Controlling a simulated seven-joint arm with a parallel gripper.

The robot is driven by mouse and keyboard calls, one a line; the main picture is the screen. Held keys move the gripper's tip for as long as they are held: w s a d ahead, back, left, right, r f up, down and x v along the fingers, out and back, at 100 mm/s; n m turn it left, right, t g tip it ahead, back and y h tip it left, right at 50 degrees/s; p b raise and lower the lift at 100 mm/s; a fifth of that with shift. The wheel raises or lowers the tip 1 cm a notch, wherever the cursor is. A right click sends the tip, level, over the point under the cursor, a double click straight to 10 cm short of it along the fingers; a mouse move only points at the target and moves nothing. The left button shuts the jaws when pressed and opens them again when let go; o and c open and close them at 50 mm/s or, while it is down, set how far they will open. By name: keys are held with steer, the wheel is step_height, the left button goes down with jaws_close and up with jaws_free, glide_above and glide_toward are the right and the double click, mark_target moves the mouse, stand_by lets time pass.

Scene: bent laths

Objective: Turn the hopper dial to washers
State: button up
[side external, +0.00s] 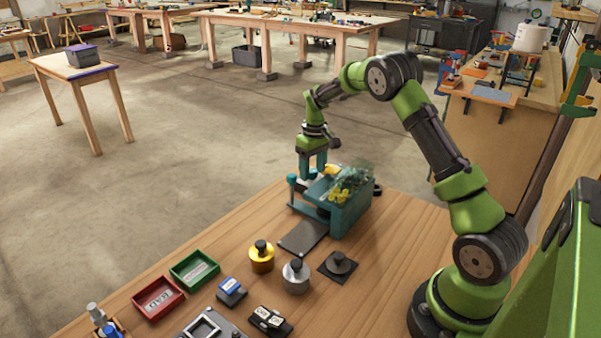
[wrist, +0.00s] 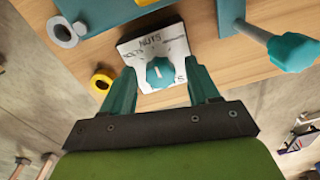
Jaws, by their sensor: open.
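The teal hopper (side external: 349,212) stands on the wooden bench, with a clear bin on top holding yellow pieces. In the wrist view its dial (wrist: 159,73) is a teal knob on a white label plate (wrist: 172,44). "NUTS" reads at the top of the plate. The lettering at left and right is partly hidden or hard to read. A small white mark shows on the knob; I cannot tell for sure which label it points to. My gripper (wrist: 159,70) is open, with one finger on each side of the knob; contact cannot be told. In the side view my gripper (side external: 312,174) is at the hopper's far-left end.
A lever with a teal end (wrist: 293,52) sticks out right of the dial. Red (side external: 159,298) and green (side external: 194,269) trays, brass (side external: 261,259) and steel (side external: 296,277) weights stand nearer the camera.

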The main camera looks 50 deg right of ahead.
steer(key=c, duration=1)
steer(key=shift+c, duration=0.2)
steer(key=shift+m, duration=0.3)
steer(key=m, duration=0.4)
steer(key=shift+m, duration=0.3)
steer(key=shift+a+m, duration=0.1)
steer(key=shift+m, duration=2.2)
steer(key=o, duration=1)
steer(key=shift+o, duration=0.2)
